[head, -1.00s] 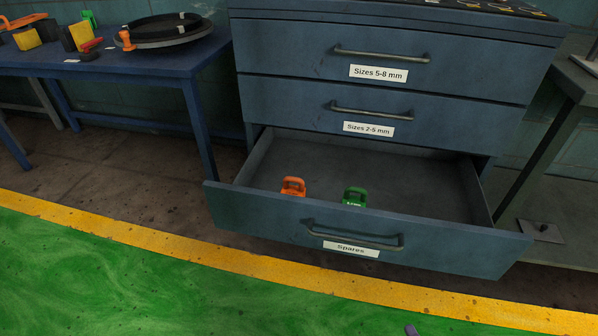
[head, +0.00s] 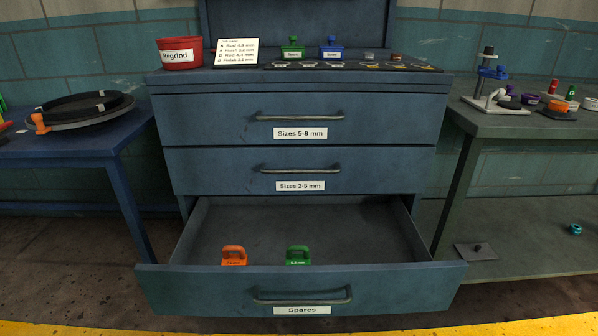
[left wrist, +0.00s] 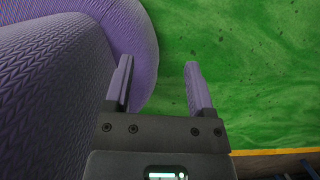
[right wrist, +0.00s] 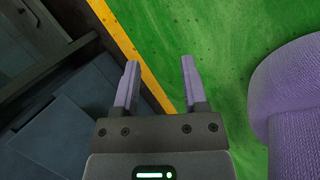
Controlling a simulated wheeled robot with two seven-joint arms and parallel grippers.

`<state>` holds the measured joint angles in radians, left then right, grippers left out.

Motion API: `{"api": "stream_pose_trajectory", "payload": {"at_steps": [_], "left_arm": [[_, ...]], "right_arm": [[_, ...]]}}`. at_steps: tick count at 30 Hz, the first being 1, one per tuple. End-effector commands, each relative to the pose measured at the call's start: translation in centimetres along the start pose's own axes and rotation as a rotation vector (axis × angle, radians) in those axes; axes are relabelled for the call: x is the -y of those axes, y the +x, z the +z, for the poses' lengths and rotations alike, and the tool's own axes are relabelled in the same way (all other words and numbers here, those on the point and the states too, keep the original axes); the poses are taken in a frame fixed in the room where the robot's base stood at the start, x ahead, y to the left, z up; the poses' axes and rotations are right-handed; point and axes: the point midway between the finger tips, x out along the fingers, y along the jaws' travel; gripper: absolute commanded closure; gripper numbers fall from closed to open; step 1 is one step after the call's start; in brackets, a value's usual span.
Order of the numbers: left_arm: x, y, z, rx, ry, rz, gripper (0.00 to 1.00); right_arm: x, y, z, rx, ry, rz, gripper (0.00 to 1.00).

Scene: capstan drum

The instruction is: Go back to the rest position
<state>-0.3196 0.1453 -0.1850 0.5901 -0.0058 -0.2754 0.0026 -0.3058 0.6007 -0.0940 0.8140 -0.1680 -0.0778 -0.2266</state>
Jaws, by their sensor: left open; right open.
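My left gripper (left wrist: 158,85) is open and empty in the left wrist view, over the green floor beside a purple padded part of my own body. My right gripper (right wrist: 160,85) is open and empty in the right wrist view, above the green floor and the yellow line. Neither gripper shows in the head view. The blue drawer cabinet (head: 300,130) stands straight ahead. Its bottom drawer, labelled Spares (head: 230,285), is pulled out and holds an orange tool (head: 233,256) and a green tool (head: 298,255). The two upper drawers are shut.
A red Regrind bin (head: 180,53), a card (head: 236,52), and green (head: 292,48) and blue (head: 331,49) handled pieces stand on the cabinet. A blue table (head: 70,145) is at left, a grey bench (head: 520,124) at right. The open drawer juts forward.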

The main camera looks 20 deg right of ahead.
Motion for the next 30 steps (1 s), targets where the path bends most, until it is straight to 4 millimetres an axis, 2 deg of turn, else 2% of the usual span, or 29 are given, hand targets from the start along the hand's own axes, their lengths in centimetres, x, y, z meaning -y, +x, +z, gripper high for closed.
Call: {"api": "stream_pose_trajectory", "payload": {"at_steps": [1, 4, 6, 9, 15, 16, 18, 24, 27, 30], "left_arm": [[0.0, 0.0, -0.1, -0.001, 0.0, 0.0, 0.3], [0.1, 0.0, -0.3, -0.005, 0.0, -0.001, 0.3], [0.1, 0.0, -0.5, -0.009, -0.001, -0.002, 0.3], [0.2, 0.0, -0.9, -0.014, -0.001, -0.003, 0.3], [0.2, 0.0, -1.0, -0.016, -0.001, -0.003, 0.3], [0.3, -1.3, -1.1, -0.028, -0.002, -0.006, 0.3], [0.7, -5.1, -1.5, -0.064, -0.005, -0.012, 0.3], [1.2, -13.0, -1.3, -0.128, -0.003, -0.021, 0.3], [1.4, -16.0, -0.9, -0.151, -0.001, -0.024, 0.3], [1.4, -17.3, -0.8, -0.162, 0.002, -0.025, 0.3]], "right_arm": [[2.5, -0.4, 3.9, 0.14, 0.101, -0.068, 0.44], [6.9, -2.9, 11.4, 0.447, 0.314, -0.153, 0.44], [12.6, -2.8, 6.8, 0.378, 0.367, -0.245, 0.44], [18.6, -3.7, 2.5, 0.338, 0.426, -0.346, 0.44], [27.7, -6.8, -5.9, 0.266, 0.53, -0.522, 0.44], [27.1, -8.0, -6.4, 0.251, 0.537, -0.523, 0.44], [24.3, -10.7, -6.6, 0.22, 0.541, -0.498, 0.44], [19.3, -16.9, -7.4, 0.152, 0.555, -0.465, 0.44], [17.5, -19.3, -7.6, 0.129, 0.559, -0.454, 0.44], [16.7, -20.3, -7.7, 0.118, 0.56, -0.449, 0.44]]}}
